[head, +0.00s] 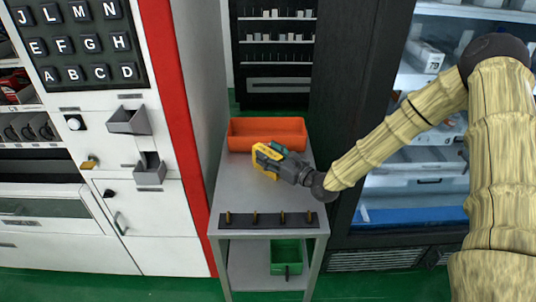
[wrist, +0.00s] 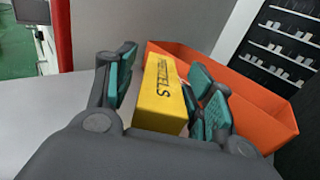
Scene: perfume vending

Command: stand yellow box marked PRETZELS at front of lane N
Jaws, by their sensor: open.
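The yellow box marked PRETZELS (wrist: 162,98) lies between the fingers of my gripper (wrist: 166,74) in the wrist view, its lettered face up. The teal finger pads stand on both sides of it; I cannot tell if either touches. In the head view, the box (head: 265,165) is low over or on the grey table (head: 232,188), partly hidden by my gripper (head: 274,156). The vending machine on the left has a letter keypad with an N key (head: 110,9). I cannot make out lane N itself.
An orange bin (head: 267,127) sits at the back of the table, just beyond my gripper. A dark strip with several brass pegs (head: 255,219) runs along the front edge. A green bin (head: 286,256) is on the lower shelf. A glass-fronted cooler (head: 410,212) stands right.

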